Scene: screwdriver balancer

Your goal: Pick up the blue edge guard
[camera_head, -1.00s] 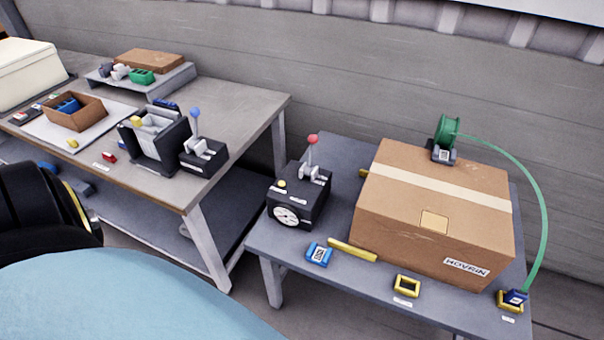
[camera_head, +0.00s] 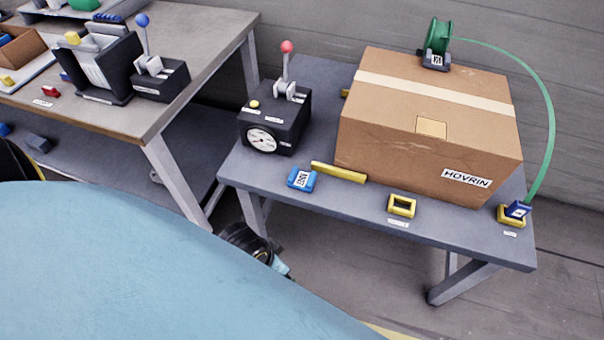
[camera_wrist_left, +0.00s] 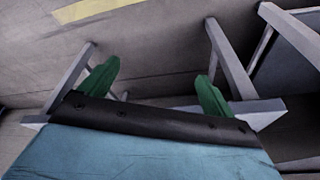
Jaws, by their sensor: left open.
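The blue edge guard (camera_head: 302,179), with a white label on it, lies near the front left edge of the grey table (camera_head: 280,188). It sits just left of a yellow bar (camera_head: 338,172) and in front of the black gauge box (camera_head: 275,120). My left gripper (camera_wrist_left: 159,70) shows in the left wrist view with its two green fingers wide apart and nothing between them. The edge guard cannot be made out in that view. My right gripper does not show in these frames.
A large brown carton (camera_head: 430,125) fills most of the table. A green strap (camera_head: 545,95) arcs from a green reel (camera_head: 438,38) to a blue-and-yellow piece (camera_head: 514,212) at the right corner. A yellow frame (camera_head: 401,206) lies at the front edge. A workbench (camera_head: 190,60) stands left.

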